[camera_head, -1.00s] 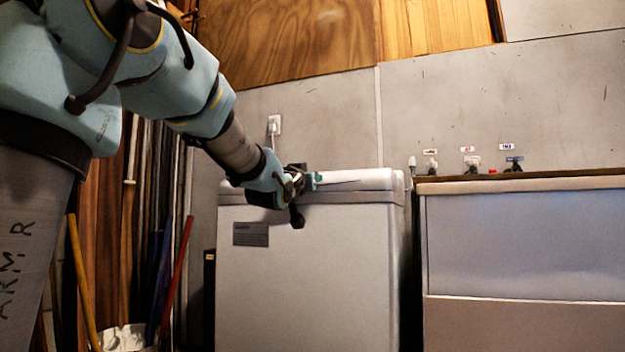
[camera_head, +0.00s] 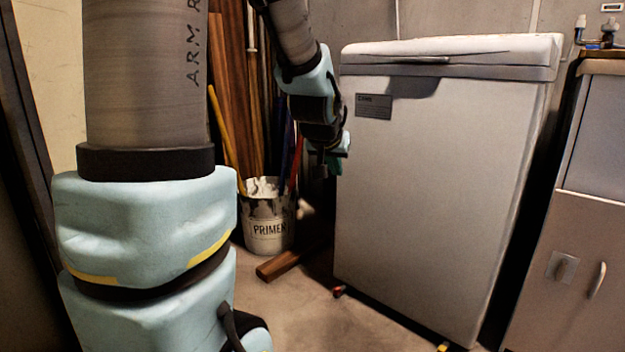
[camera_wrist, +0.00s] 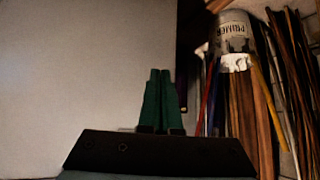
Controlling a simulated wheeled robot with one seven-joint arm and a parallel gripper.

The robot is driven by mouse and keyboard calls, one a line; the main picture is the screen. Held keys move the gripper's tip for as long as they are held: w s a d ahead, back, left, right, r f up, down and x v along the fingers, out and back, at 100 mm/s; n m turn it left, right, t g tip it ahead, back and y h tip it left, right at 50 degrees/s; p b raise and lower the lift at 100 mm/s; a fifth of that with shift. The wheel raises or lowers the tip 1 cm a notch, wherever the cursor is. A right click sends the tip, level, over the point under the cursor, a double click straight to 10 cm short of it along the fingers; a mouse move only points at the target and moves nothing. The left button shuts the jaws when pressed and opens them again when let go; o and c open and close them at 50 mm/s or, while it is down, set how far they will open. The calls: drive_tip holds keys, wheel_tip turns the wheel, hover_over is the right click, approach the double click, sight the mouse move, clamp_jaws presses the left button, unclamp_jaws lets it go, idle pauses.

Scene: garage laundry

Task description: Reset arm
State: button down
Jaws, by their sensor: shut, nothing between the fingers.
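My gripper (camera_head: 335,165) is at the end of my arm, to the left of the white chest freezer (camera_head: 430,190), near its upper left front. In the wrist view my gripper (camera_wrist: 160,88) shows its two green fingers close together with nothing between them. The freezer's pale side (camera_wrist: 75,70) fills the left of the wrist view. The head view does not show clearly whether the gripper touches the freezer. The freezer lid is down.
A primer bucket (camera_head: 268,228) holding poles stands on the floor left of the freezer. A wooden plank (camera_head: 290,262) lies beside it, with more timber (camera_head: 232,75) behind. A cabinet (camera_head: 570,200) stands at the right. Some floor (camera_head: 320,325) in front is clear.

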drive_tip(key=s+a+f+n+g+y+p, duration=0.1)
drive_tip(key=s+a+f+g+p, duration=0.25)
drive_tip(key=s+a, duration=0.4)
drive_tip(key=s+a+f+n+g+y+p, duration=0.25)
drive_tip(key=s+a+g, duration=0.2)
drive_tip(key=s, duration=0.55)
wheel_tip(320, 180, up, 36)
drive_tip(key=m+t+p, duration=0.1)
drive_tip(key=p, duration=3.4)
drive_tip(key=shift+w+h+p, duration=0.2)
drive_tip(key=shift+h+p, duration=0.1)
drive_tip(key=shift+h, duration=0.15)
